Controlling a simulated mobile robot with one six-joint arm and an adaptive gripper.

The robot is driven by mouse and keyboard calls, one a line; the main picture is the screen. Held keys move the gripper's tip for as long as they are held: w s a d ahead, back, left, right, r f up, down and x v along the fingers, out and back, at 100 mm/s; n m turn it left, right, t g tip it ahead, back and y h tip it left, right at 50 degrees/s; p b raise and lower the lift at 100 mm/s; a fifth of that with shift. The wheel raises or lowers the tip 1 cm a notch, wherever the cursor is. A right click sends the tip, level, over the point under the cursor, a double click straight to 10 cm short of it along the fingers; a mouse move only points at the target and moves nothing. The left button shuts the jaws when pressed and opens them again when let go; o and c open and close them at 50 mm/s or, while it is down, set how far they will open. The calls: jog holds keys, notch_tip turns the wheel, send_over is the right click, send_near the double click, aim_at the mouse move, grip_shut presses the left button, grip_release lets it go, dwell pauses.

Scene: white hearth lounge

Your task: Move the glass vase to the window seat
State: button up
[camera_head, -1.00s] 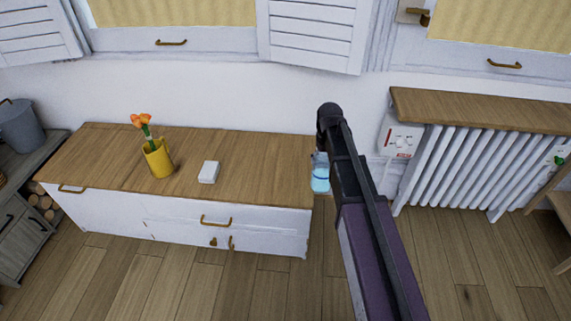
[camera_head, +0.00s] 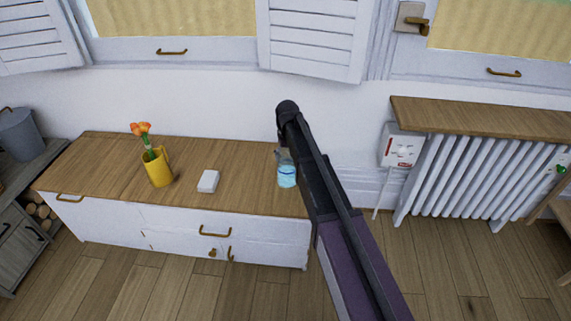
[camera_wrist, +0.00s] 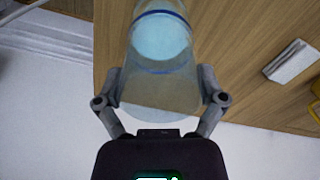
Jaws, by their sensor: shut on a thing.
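The glass vase (camera_head: 287,174) is clear with a light blue base and a blue band. It shows large in the wrist view (camera_wrist: 160,62), between the two fingers of my gripper (camera_wrist: 161,98), which is shut on it. In the head view the vase appears over the right end of the window seat (camera_head: 110,160), a low white cabinet with a wooden top under the window. I cannot tell whether its base touches the wood. My gripper's fingers are mostly hidden behind my arm in the head view.
A yellow jug (camera_head: 158,167) with orange flowers stands on the left of the wooden top. A small white box (camera_head: 208,181) lies between jug and vase. A white radiator (camera_head: 480,165) with a wooden shelf is at right. Bare wood shows between box and vase.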

jog(key=shift+f, duration=0.1)
dwell(0.3)
jog(key=shift+f+b, duration=1.7)
jog(key=shift+b, duration=0.05)
jog(key=shift+f, duration=0.1)
jog(key=o, duration=1)
jog(key=shift+r, duration=0.2)
notch_tip(320, 180, up, 12)
jog(key=p, duration=1.2)
